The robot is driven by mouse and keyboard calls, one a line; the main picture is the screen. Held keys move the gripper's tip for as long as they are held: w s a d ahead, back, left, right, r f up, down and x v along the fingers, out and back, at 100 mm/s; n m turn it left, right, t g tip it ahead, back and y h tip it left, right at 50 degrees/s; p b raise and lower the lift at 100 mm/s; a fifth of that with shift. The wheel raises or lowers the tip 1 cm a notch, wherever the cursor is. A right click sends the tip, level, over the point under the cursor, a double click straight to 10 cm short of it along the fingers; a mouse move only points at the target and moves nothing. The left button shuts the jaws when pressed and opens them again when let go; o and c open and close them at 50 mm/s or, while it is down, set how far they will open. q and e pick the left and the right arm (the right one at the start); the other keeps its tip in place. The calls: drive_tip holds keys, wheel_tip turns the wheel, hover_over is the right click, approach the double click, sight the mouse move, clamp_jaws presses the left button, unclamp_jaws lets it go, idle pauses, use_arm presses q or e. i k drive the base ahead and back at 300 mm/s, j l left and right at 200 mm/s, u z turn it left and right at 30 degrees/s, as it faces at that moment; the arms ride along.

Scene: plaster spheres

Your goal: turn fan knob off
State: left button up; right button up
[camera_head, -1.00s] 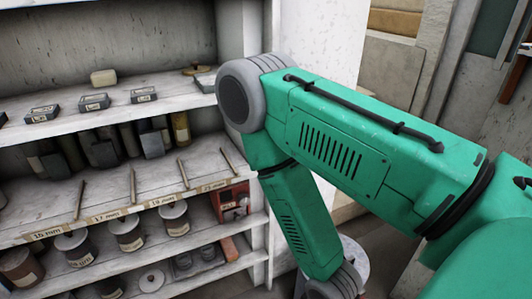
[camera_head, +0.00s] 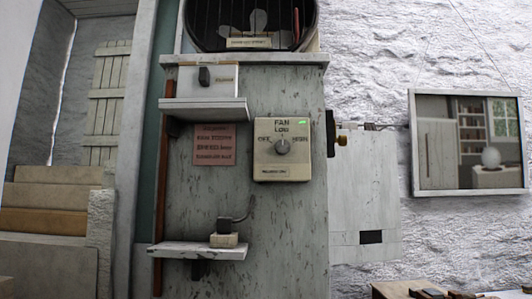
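The fan knob (camera_head: 282,147) is a small round grey knob on a cream control box (camera_head: 283,170) fixed to a grey upright panel. The box is marked FAN, with OFF at the left, LOW above and HIGH at the right. The knob's pointer looks turned upward toward LOW, though it is small. A green light (camera_head: 303,122) shows at the box's upper right. The fan (camera_head: 250,22) sits behind a dark round guard at the top, partly cut off by the picture edge. Neither of my grippers is in view.
A small shelf (camera_head: 205,111) juts out left of the box, below a white switch box (camera_head: 207,78). A lower shelf (camera_head: 198,251) holds a small plugged block (camera_head: 224,240). A framed mirror (camera_head: 468,143) hangs at right. The space before the knob looks clear.

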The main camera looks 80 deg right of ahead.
sight(283, 147)
drive_tip(key=z, duration=2.65)
drive_tip(key=i+l+u, duration=0.15)
drive_tip(key=l, duration=0.25)
drive_tip(key=i+l+u, duration=0.1)
drive_tip(key=l, duration=0.35)
